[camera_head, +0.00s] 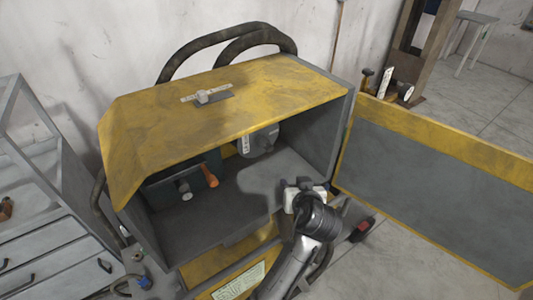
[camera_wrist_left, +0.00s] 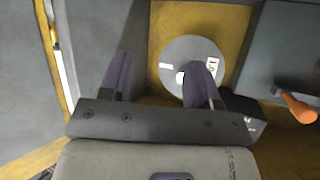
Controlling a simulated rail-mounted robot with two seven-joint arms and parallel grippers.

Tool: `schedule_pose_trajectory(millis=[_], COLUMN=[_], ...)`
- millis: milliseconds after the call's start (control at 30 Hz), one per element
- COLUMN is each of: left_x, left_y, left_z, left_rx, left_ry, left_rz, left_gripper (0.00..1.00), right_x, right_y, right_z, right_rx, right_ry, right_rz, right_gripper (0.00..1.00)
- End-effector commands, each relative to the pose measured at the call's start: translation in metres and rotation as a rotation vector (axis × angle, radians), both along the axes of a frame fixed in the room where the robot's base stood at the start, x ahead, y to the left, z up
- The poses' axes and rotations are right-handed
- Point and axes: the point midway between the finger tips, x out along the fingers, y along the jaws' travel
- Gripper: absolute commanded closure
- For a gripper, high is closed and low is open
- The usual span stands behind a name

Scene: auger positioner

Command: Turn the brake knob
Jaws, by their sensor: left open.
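A round grey dial (camera_head: 260,143) with white labels is on the back wall inside the yellow cabinet. In the left wrist view the dial (camera_wrist_left: 178,52) has a small pale knob (camera_wrist_left: 181,77) at its middle; I cannot tell for certain that this is the brake knob. My left gripper (camera_head: 296,184) is at the cabinet's open front, to the lower right of the dial. In the left wrist view its open fingers (camera_wrist_left: 160,64) point towards the dial, with nothing between them. The right finger covers part of the dial. My right gripper is out of view.
The cabinet's yellow top (camera_head: 270,85) overhangs the opening. Its open door (camera_head: 430,185) stands at right. The cabinet floor (camera_head: 235,200) is mostly clear.

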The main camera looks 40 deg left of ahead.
Motion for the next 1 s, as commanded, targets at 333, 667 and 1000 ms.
schedule_pose_trajectory(millis=[333, 667, 1000], left_x=[0.005, 0.003, 0.021], left_y=[0.013, 0.018, 0.062], left_z=[0.031, 0.041, 0.044], left_rx=[0.167, 0.15, 0.146], left_ry=[-0.49, -0.707, -0.711], left_rz=[0.455, 0.517, 0.507], left_gripper=[0.43, 0.43, 0.43], right_x=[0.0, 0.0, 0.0], right_y=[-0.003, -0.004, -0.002], right_z=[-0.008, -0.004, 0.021], right_rx=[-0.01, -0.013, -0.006], right_ry=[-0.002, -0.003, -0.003], right_rz=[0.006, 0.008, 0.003], right_gripper=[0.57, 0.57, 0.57])
